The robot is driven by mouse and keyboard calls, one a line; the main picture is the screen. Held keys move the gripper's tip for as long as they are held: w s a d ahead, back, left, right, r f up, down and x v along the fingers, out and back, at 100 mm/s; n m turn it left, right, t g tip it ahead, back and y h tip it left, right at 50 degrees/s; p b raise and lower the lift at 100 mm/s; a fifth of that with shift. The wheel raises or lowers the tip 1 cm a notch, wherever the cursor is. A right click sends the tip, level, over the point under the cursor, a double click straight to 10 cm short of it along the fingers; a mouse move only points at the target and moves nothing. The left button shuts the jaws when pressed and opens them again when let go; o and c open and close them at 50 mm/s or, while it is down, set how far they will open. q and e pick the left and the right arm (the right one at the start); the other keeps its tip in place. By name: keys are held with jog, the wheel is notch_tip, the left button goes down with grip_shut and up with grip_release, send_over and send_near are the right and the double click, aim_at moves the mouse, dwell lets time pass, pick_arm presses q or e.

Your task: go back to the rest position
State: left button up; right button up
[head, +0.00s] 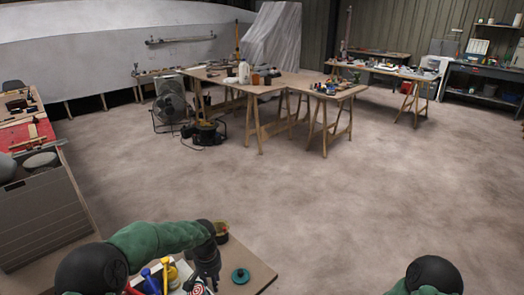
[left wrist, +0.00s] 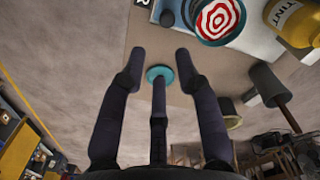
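My left gripper (head: 206,275) is over the board at the bottom of the head view, pointing down, left of a round teal lid (head: 240,276). In the left wrist view its dark fingers (left wrist: 157,62) are spread apart with nothing held between them. The teal lid (left wrist: 153,73) shows beyond the fingers, lying on the board. My right arm shows only as a black and green link at the bottom right of the head view; its gripper is out of frame.
The board (head: 256,268) holds a target-marked can (head: 197,289) and yellow and blue items close to my left gripper. A red-topped bench (head: 35,132) stands at left. Trestle tables (head: 258,88) and a fan (head: 169,101) stand farther back. The floor (head: 330,200) between is clear.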

pick_arm(q)
jog(key=s+d+f+h+p, duration=0.1)
jog(key=s+d+f+h, duration=0.1)
jog(key=s+d+f, duration=0.35)
jog(key=s+d+f+h+p, duration=0.1)
jog(key=s+d+f, duration=0.2)
jog(key=s+f, duration=0.45)
jog(key=s+d+f+n, duration=0.1)
jog(key=s+f, duration=0.4)
jog(key=s, duration=0.6)
jog(key=shift+s+d+f+n+h+p, duration=0.15)
jog(key=shift+s+d+n+h+p, duration=0.2)
jog(key=shift+d, duration=0.35)
